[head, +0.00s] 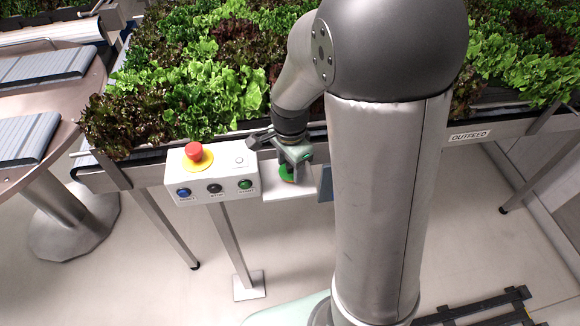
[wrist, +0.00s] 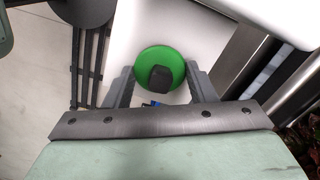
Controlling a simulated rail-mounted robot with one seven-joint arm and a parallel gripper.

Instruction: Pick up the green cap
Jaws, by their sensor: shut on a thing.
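The green cap (wrist: 160,60) is a round green disc with a dark block-shaped part on its middle, in the wrist view between my fingers. In the head view the green cap (head: 287,173) shows below my gripper, over a small white shelf beside the control box. My gripper (head: 292,163) points down at the shelf and is shut on the cap. In the wrist view the fingers of my gripper (wrist: 160,84) stand on either side of the cap. I cannot tell whether the cap touches the shelf.
The white shelf (head: 289,202) adjoins a control box (head: 212,176) with a red emergency button (head: 193,152) and several small buttons. Trays of green and red lettuce (head: 190,80) fill the conveyor behind.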

